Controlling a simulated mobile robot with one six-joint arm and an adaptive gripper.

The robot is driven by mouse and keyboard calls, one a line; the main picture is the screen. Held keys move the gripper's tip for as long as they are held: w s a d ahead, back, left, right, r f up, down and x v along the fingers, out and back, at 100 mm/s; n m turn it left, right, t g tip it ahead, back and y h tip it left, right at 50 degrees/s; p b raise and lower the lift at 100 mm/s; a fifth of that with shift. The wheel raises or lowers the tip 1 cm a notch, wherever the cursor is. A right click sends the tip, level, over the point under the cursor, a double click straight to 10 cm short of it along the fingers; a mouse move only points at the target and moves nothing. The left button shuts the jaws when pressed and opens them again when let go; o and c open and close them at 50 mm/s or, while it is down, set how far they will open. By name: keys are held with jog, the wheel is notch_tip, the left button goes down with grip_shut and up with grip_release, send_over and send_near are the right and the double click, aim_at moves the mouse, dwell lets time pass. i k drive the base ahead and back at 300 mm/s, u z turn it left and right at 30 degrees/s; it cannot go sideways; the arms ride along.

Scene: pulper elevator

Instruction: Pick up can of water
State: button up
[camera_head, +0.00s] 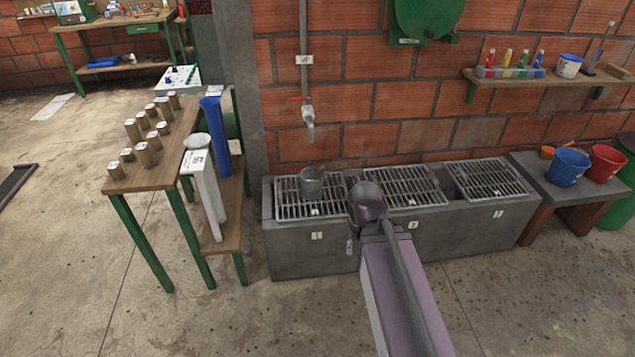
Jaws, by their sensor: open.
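A grey metal can (312,182) stands upright on the left grate, the one over label 1, below a wall tap (308,118). Its contents cannot be made out. My arm reaches in from the bottom right and ends in front of the trough, right of the can. My gripper (350,245) is mostly hidden by my own wrist. Only a small grey tip shows low against the trough front, right of and below the can and apart from it. It is open, and nothing shows in it.
A concrete trough (310,255) carries three grates. Left of it, a wooden table (160,175) holds several small brown cylinders, and a lower shelf holds white and blue tubes. A bench on the right holds blue (568,167) and red (607,163) buckets. Open floor lies in front.

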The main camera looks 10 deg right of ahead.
aim_at(312, 179)
jog(key=i, duration=0.9)
jog(key=u, duration=0.05)
